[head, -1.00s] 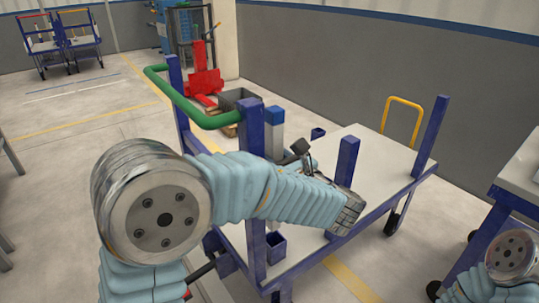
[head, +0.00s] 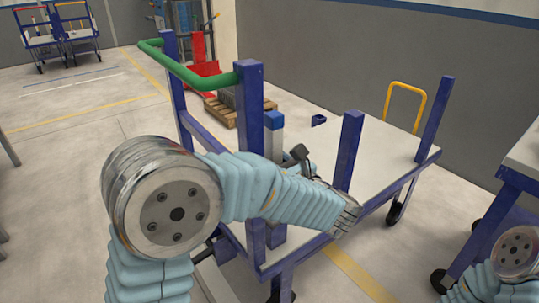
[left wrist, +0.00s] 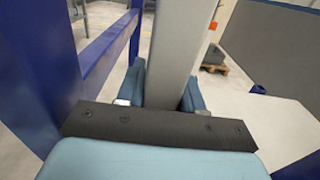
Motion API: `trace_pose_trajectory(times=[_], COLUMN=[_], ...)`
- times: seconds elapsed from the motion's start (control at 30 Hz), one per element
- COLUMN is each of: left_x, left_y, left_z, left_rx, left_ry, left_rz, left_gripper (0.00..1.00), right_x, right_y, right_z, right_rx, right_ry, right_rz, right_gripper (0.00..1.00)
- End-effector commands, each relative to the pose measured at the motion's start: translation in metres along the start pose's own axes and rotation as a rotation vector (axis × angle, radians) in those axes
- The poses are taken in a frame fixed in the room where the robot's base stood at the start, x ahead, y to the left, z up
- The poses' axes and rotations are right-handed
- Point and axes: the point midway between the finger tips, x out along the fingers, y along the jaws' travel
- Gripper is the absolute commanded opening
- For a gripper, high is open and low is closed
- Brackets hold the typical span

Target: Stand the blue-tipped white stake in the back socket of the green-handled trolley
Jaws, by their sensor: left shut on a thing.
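The blue-tipped white stake stands upright, its blue tip (head: 274,118) just right of the trolley's near handle post. My left gripper is shut on it; in the left wrist view the fingers (left wrist: 160,88) close on both sides of the pale shaft (left wrist: 175,50). In the head view my left arm hides the grip and the stake's lower end. The green-handled trolley (head: 400,170) has its green handle (head: 190,72) at left. A small blue socket (head: 318,120) shows at its far edge, and another (head: 277,235) at its near edge, partly behind my arm. My right gripper is out of view.
A blue post (head: 348,150) rises from the trolley's near edge, and another (head: 435,120) stands at the right end. A yellow-handled cart (head: 404,105) shows behind. A second table or cart is at the right edge. A pallet (head: 232,112) lies behind the handle.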

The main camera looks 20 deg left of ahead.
Motion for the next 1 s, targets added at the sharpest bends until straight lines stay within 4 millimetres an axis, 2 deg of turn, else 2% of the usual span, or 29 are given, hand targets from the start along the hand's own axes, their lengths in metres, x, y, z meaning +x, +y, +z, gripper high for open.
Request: trace_pose_trajectory(times=[0.1, 0.4, 0.9, 0.93, 1.0], left_x=[0.000, 0.000, 0.000, 0.000, 0.000], left_y=[0.000, 0.000, 0.000, 0.000, 0.000], left_z=[-0.012, -0.032, -0.037, -0.037, -0.037], left_rx=[0.002, 0.000, 0.000, 0.000, 0.000], left_ry=[-0.001, -0.001, -0.001, -0.001, -0.001], left_rz=[0.000, 0.000, 0.000, 0.000, 0.000], left_gripper=[0.00, 0.00, 0.00, 0.38, 0.49], right_x=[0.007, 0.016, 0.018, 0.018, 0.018], right_y=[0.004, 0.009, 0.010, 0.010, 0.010], right_z=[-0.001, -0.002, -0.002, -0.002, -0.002], right_rx=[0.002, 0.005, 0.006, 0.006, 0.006], right_ry=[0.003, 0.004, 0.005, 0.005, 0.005], right_rz=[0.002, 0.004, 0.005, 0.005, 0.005], right_gripper=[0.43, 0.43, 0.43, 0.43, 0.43])
